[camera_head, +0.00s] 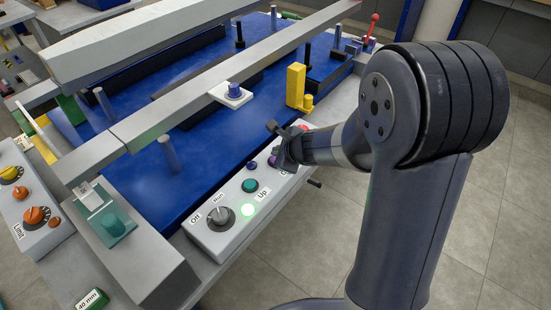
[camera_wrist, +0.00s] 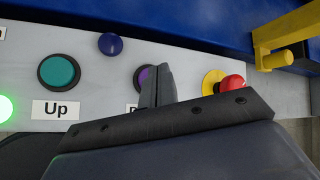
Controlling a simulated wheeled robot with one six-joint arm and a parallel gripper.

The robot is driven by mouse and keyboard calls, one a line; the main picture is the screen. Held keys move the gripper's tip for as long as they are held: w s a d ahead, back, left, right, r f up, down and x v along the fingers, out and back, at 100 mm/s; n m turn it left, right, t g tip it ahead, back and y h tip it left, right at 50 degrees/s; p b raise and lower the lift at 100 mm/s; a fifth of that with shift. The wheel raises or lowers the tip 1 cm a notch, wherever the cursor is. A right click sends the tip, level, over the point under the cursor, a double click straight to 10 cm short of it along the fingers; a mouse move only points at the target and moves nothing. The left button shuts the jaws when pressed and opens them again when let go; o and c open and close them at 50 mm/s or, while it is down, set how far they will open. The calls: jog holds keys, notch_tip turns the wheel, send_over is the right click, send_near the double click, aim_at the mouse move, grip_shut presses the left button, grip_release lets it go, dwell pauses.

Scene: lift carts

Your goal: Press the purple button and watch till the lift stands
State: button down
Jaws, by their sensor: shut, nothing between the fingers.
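The purple button (camera_wrist: 143,75) is on the grey control box (camera_head: 215,238), to the right of the teal Up button (camera_wrist: 59,72). My shut, empty gripper (camera_wrist: 157,85) covers the button's right part and most of the label below it. I cannot tell whether the fingertips touch the button. In the head view the purple button (camera_head: 272,161) shows just left of my gripper (camera_head: 277,133). The lift has a blue deck (camera_head: 190,183) beside the box. One head view cannot tell me whether it moves.
A green lamp (camera_head: 248,210) is lit beside the Off/Run knob (camera_head: 220,217). A small dark blue dome (camera_wrist: 110,44) sits above the buttons. A red button on a yellow ring (camera_wrist: 232,83) is right of my fingers. A yellow bracket (camera_head: 296,88) stands on the deck behind.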

jog(key=shift+f, duration=0.2)
jog(key=shift+f+b, duration=0.25)
jog(key=shift+b, duration=0.3)
